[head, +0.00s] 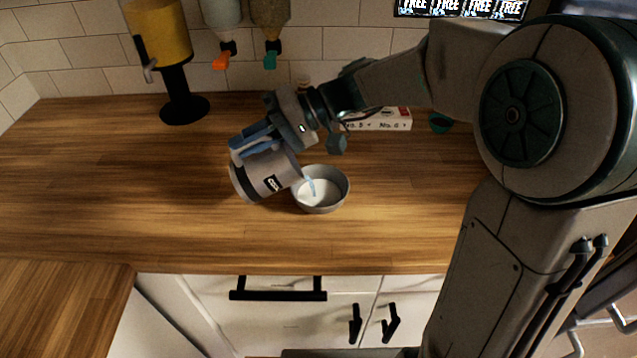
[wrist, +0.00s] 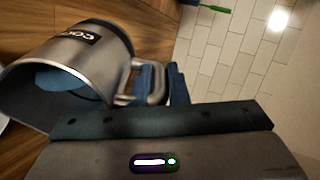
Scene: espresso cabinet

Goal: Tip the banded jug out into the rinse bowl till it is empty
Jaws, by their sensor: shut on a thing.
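The banded jug (head: 262,176) is grey metal with a black label. It is tipped with its mouth toward the lower right, beside and above the rinse bowl (head: 325,208). A thin pale-blue stream runs from its lip into the bowl, where pale liquid shows. My gripper (head: 252,140) is shut on the jug's handle. In the wrist view the jug (wrist: 88,62) lies tilted on its side, with some blue liquid inside its mouth, and my gripper's blue fingers (wrist: 160,84) close on the handle. How much liquid is left is hard to tell.
The wooden counter (head: 110,190) is clear on the left and in front. A juice dispenser (head: 180,105) stands at the back left. Inverted bottles hang on the tiled wall.

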